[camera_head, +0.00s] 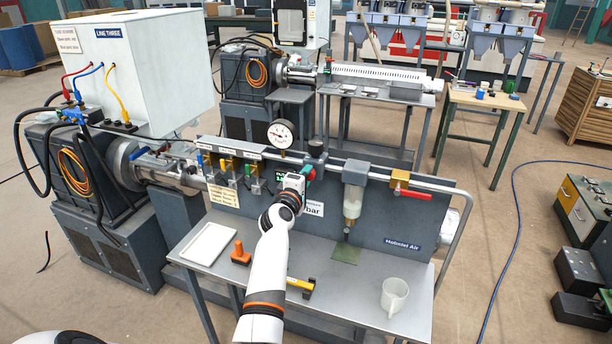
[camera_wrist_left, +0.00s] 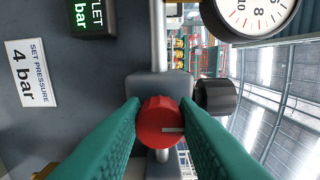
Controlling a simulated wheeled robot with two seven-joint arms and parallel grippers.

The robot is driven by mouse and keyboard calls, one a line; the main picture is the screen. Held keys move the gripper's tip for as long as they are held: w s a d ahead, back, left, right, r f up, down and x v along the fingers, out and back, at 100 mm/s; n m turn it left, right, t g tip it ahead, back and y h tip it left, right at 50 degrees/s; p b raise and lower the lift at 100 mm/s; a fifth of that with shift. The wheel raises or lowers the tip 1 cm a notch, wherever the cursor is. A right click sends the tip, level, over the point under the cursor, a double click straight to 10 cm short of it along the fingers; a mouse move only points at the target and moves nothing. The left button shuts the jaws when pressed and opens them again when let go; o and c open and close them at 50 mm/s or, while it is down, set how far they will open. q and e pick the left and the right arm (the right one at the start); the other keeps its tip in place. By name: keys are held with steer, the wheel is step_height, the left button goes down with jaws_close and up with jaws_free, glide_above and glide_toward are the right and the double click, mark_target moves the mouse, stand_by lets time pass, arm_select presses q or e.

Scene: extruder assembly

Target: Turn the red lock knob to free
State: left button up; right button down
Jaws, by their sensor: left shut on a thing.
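The red lock knob (camera_wrist_left: 158,124) is round, with a short pale mark toward the right on its face. It sits on a grey block (camera_wrist_left: 146,86) on the pipe. My left gripper (camera_wrist_left: 161,118) is shut on the knob, with a green finger on each side of it. In the head view my left gripper (camera_head: 307,173) reaches up to the panel by the pressure gauge and largely hides the knob. My right gripper is not in view.
The pressure gauge (camera_head: 281,134) and a black knob (camera_wrist_left: 216,97) are close to the gripper. A filter bowl (camera_head: 353,200) and red-handled valve (camera_head: 412,193) are to the right. A mug (camera_head: 394,296), white tray (camera_head: 208,244) and orange part (camera_head: 240,253) stand on the bench.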

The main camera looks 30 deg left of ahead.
arm_select(q)
steer(key=shift+n, duration=0.3)
steer(key=o, duration=1)
steer(key=shift+c, duration=0.2)
steer(key=b+v, duration=0.1)
steer(key=v, duration=1.1)
